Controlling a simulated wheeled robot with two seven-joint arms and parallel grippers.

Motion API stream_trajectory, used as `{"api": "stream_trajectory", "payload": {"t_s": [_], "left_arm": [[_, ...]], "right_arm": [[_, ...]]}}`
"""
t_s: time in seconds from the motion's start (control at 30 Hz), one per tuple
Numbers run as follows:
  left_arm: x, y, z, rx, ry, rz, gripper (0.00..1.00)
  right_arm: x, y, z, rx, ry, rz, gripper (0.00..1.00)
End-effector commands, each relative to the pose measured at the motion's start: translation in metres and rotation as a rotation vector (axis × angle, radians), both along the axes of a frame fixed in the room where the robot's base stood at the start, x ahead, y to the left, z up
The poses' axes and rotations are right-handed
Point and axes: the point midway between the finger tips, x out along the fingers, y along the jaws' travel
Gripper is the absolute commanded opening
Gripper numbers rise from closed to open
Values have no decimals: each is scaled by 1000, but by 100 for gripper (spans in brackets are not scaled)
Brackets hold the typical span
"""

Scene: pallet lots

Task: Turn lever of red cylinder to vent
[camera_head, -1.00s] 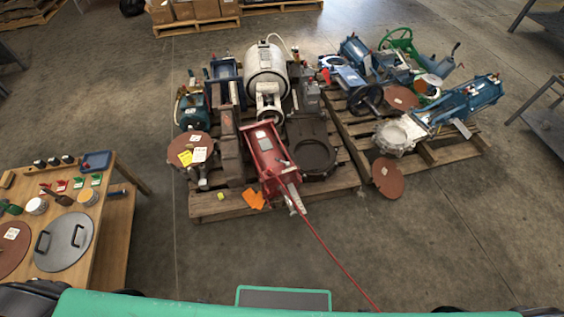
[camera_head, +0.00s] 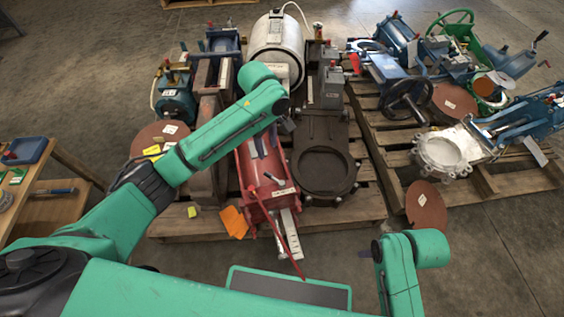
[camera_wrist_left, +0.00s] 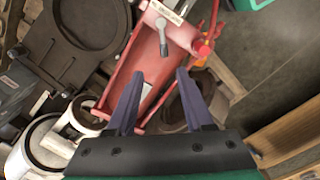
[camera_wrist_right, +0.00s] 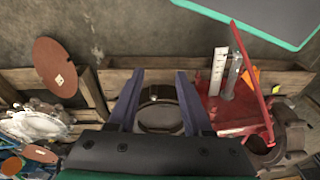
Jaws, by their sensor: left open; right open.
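The red cylinder (camera_head: 265,180) lies on the near left pallet. It also shows in the left wrist view (camera_wrist_left: 150,65) and the right wrist view (camera_wrist_right: 245,105). A short grey lever (camera_wrist_left: 162,38) sits on its end part, near a white label and a red knob (camera_wrist_left: 204,50). My left gripper (camera_wrist_left: 158,75) is open over the cylinder body, its fingers apart and pointing toward the lever, with nothing between them. In the head view my left arm hides part of the cylinder. My right gripper (camera_wrist_right: 160,74) is open and empty above a dark round-holed plate, beside the cylinder.
A dark gate-valve body (camera_head: 325,165) lies right of the cylinder, a white tank (camera_head: 276,48) behind it. Orange tags (camera_head: 233,221) lie at its left. A second pallet (camera_head: 485,185) with blue equipment is at right. A wooden table (camera_head: 45,205) is at left. Floor is clear at lower right.

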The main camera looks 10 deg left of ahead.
Motion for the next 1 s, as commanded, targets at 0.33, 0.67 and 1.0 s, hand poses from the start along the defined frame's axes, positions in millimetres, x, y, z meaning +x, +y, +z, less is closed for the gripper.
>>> {"api": "stream_trajectory", "payload": {"t_s": [0.33,0.67,1.0], "left_arm": [[-9,3,-31,50,19,41,52],[-11,4,-99,48,18,40,52],[-12,4,-135,47,16,39,52]], "right_arm": [[11,21,-1,66,-113,34,50],[47,84,-48,263,-422,62,50],[56,120,-58,402,-623,36,50]]}}
